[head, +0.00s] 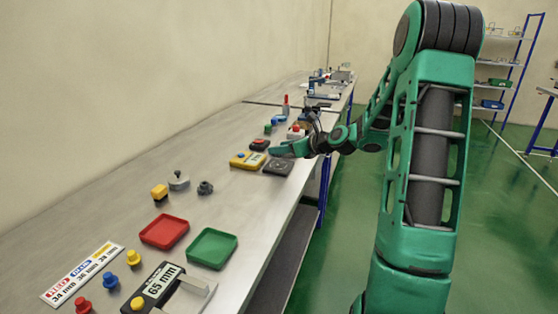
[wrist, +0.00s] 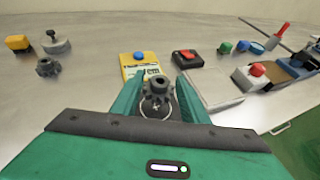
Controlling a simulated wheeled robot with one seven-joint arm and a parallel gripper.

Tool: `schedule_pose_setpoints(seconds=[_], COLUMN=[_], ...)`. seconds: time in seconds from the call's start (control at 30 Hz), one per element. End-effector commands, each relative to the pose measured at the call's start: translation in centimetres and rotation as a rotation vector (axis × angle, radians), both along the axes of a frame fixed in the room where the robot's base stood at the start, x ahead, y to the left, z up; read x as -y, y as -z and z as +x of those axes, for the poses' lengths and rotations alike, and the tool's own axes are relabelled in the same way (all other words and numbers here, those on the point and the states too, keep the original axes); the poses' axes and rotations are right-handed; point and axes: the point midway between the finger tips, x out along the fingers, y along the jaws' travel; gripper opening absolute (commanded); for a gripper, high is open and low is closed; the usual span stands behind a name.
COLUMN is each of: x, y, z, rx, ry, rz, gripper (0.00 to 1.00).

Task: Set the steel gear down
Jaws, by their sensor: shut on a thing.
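My gripper (wrist: 157,98) is shut on a dark grey steel gear (wrist: 155,84), held between its two green fingers in the wrist view. The plate (wrist: 212,92) shows just right of the fingers in the wrist view. The gear's lower part is partly hidden by the gripper, and I cannot tell whether it touches anything below.
A yellow device (head: 243,162) with a blue button is beside the plate. Another dark toothed piece (head: 205,188), a grey knobbed disc (head: 179,181) and a yellow block (head: 160,192) stand nearer. Red (head: 164,246) and green (head: 212,263) trays lie in front. Bare bench lies between.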

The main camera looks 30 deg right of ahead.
Motion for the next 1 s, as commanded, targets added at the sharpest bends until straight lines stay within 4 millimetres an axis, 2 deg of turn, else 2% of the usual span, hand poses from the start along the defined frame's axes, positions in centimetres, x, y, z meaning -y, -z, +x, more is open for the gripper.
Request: schedule_pose_setpoints(seconds=[0.17, 0.4, 0.77, 0.8, 0.87, 1.0], x=[0.2, 0.2, 0.1, 0.1, 0.1, 0.1], y=[0.9, 3.9, 4.3, 4.4, 4.4, 4.4], z=[0.2, 0.2, 0.2, 0.2, 0.2, 0.2], rx=[-0.001, -0.001, 0.001, 0.0, 0.0, 0.0], ry=[-0.001, 0.0, -0.001, -0.002, -0.002, -0.002], rz=[0.003, 0.004, 0.001, 0.001, 0.001, 0.001], gripper=[0.11, 0.11, 0.11, 0.43, 0.57, 0.59])
